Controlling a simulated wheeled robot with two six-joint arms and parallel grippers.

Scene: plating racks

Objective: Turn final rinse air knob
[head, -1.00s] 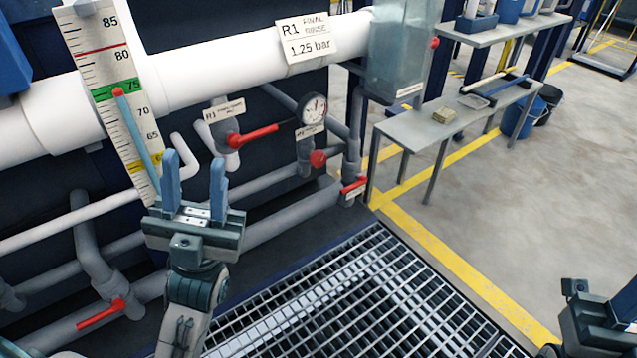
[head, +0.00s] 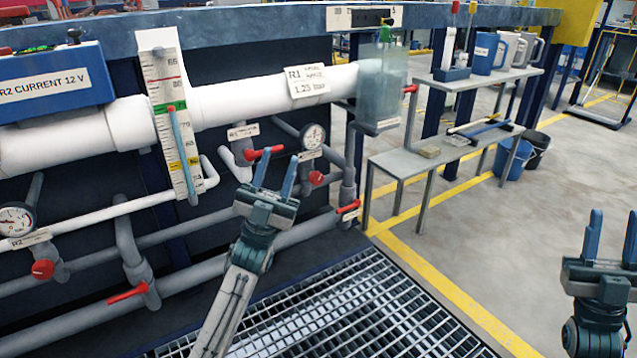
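The red air knob (head: 316,178) sits under the round R1 gauge (head: 312,136) in the head view, on a grey pipe. A sign reading R1 and 1.25 bar (head: 308,82) hangs on the white pipe above. My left gripper (head: 275,172) is open and empty, fingers pointing up, just left of the knob in the picture. Its right finger appears close to the knob; I cannot tell the gap in depth. My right gripper (head: 612,238) is open and empty at the right edge, far from the knob.
A second gauge (head: 17,219) with a red knob (head: 42,269), marked R2, is at far left. Other red levers are at lower left (head: 128,292) and lower right (head: 347,206) of the pipes. A grey bench (head: 400,161) stands right. Floor grating lies in front.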

